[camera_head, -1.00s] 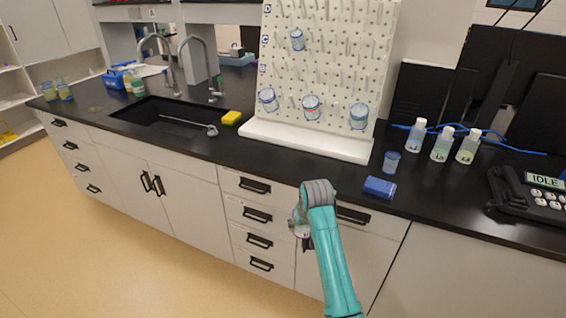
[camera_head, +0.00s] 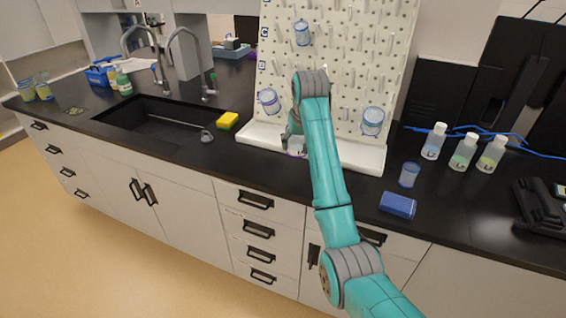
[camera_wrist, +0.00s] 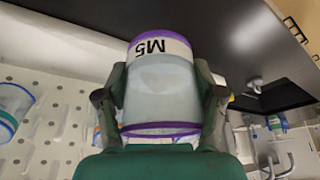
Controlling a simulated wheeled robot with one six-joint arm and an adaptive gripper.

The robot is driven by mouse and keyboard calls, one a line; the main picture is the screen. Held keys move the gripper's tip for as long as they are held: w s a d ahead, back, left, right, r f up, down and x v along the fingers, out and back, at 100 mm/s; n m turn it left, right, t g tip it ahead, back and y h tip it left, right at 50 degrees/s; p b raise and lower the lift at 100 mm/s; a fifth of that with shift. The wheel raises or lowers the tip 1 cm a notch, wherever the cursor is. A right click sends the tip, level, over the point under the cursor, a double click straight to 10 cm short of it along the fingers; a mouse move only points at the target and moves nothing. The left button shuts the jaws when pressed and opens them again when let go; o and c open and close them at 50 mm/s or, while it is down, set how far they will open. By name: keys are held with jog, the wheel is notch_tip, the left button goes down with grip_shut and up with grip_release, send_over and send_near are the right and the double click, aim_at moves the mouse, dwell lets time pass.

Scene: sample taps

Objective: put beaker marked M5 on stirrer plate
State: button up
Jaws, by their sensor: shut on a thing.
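The beaker marked M5 (camera_wrist: 160,85) is clear with purple bands and a white label. In the wrist view it sits between the two fingers of my gripper (camera_wrist: 160,100), which is shut on it. The label reads upside down there. In the head view my gripper (camera_head: 291,140) is in front of the lower pegboard, mostly hidden by my arm; only a sliver of the beaker shows below it. I cannot make out a stirrer plate in either view.
The white pegboard (camera_head: 345,60) holds several beakers, including one at right (camera_head: 373,121). A small beaker (camera_head: 409,175), blue box (camera_head: 398,205), bottles (camera_head: 463,152) and dark device (camera_head: 545,205) stand right.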

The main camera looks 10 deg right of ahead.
jog(key=shift+w, duration=0.35)
jog(key=shift+w+f, duration=0.1)
jog(key=shift+f, duration=0.25)
notch_tip(320, 180, down, 9)
jog(key=shift+f, duration=0.1)
jog(key=o, duration=1.5)
jog(key=shift+f, duration=0.1)
